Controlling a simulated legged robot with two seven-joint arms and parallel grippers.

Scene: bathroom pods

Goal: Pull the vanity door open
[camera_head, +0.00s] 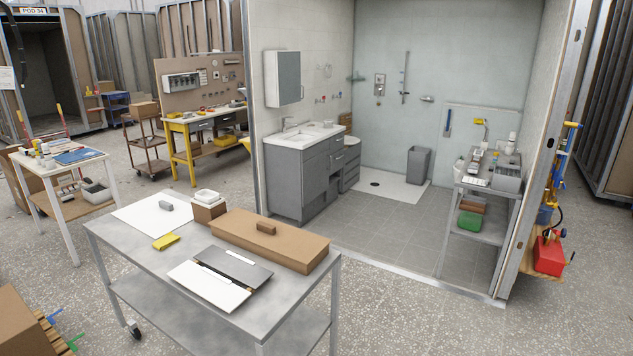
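The grey vanity (309,172) stands inside the bathroom pod against its left wall, with a white sink top (296,137) and faucet. Which panel is the vanity door is hard to tell at this size. Neither of my grippers shows in the head view.
A metal cart (215,262) with boxes and flat panels stands in front of the pod. A narrow shelf table (484,187) is inside at the right. Grey tiled floor (385,225) in the pod is clear. A low sill (420,283) edges the pod.

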